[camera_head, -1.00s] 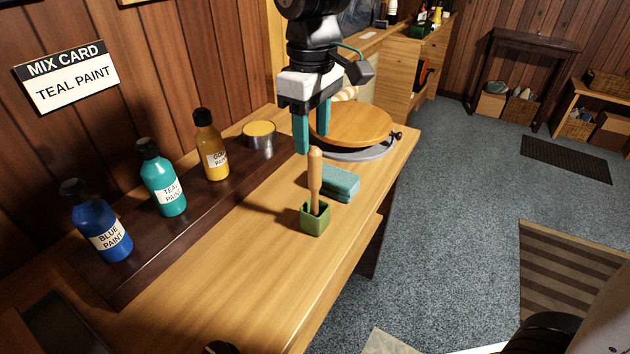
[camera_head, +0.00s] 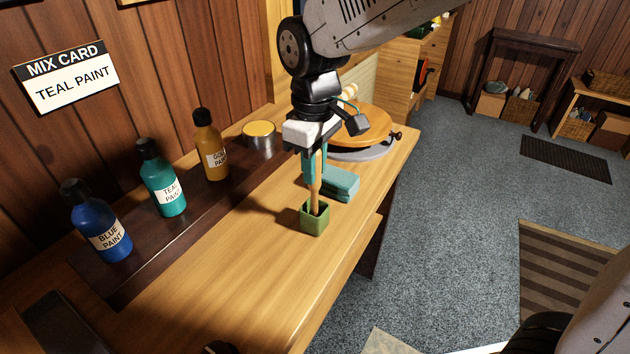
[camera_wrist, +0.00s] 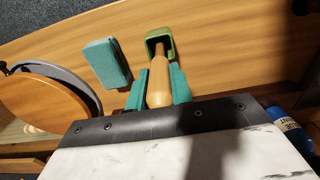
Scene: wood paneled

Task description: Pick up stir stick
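The stir stick (camera_head: 315,190) is a pale wooden stick with a thick rounded handle. It stands nearly upright in a small green square cup (camera_head: 315,221) on the bench. My gripper (camera_head: 314,178) is above the cup, with its teal fingers down around the upper part of the stick. In the wrist view, the stick (camera_wrist: 159,78) lies between my two fingers (camera_wrist: 158,93), one on each side. The fingers look open, with a narrow gap at the left side. The top of the stick is partly hidden in the head view.
A teal sponge-like block (camera_head: 341,183) lies close behind the cup. A round wooden turntable (camera_head: 366,125) and a yellow-topped tin (camera_head: 259,136) are farther back. Blue (camera_head: 97,222), teal (camera_head: 161,180) and gold (camera_head: 211,147) paint bottles stand on the left. The bench front is clear.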

